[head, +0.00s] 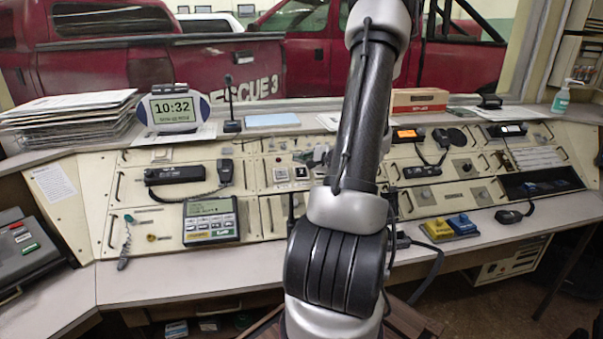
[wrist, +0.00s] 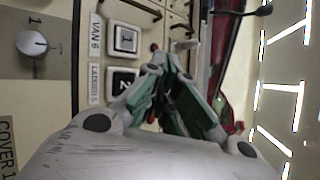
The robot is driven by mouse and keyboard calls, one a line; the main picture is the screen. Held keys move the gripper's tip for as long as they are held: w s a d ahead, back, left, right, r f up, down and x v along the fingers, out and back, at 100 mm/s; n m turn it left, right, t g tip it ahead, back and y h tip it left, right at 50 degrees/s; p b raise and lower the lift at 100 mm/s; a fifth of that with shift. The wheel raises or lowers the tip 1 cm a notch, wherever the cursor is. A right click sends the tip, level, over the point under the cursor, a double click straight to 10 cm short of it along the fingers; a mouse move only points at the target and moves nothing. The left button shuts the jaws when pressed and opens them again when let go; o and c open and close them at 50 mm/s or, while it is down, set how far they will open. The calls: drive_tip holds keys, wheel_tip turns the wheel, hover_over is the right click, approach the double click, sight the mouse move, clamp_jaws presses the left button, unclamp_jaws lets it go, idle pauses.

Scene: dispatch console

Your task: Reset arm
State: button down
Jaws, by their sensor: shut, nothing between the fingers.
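My arm rises through the middle of the head view and hides part of the console behind it. My gripper (head: 319,156) shows only partly there, at the left edge of the arm, over the console's middle panel. I cannot tell whether the fingertips touch the panel.
A sloping console (head: 270,220) spans the view. A clock (head: 173,108), paper stacks (head: 70,112), a microphone (head: 231,110) and a cardboard box (head: 419,99) stand along its top. A keypad unit (head: 210,220) and yellow and blue pedals (head: 450,227) sit lower. Red trucks stand behind the window.

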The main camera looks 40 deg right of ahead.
idle(0.3)
drive_tip(key=a+r+n+g+y, duration=0.1)
drive_tip(key=a+r+n+y, duration=0.25)
drive_tip(key=a, duration=0.45)
drive_tip(key=a+r+n+g+y, duration=0.2)
drive_tip(key=a+n+y, duration=0.15)
drive_tip(key=a, duration=0.55)
drive_tip(key=s+a+r+n+g+y, duration=0.1)
drive_tip(key=s+a+r+n+g, duration=0.2)
drive_tip(key=s+a+n+g, duration=0.45)
drive_tip(key=s+a+r+n+g+h, duration=0.1)
drive_tip(key=s+a+n+h, duration=0.15)
drive_tip(key=s, duration=0.25)
drive_tip(key=s+a+r+n+h, duration=0.1)
drive_tip(key=s+a+n, duration=0.15)
drive_tip(key=s, duration=0.25)
drive_tip(key=s+d+r+n+t+h, duration=0.1)
drive_tip(key=s+d+r+n+h, duration=0.2)
drive_tip(key=d+r+h, duration=0.1)
drive_tip(key=shift+s+r, duration=0.15)
drive_tip(key=shift+s, duration=0.15)
drive_tip(key=shift+d, duration=0.1)
idle(3.4)
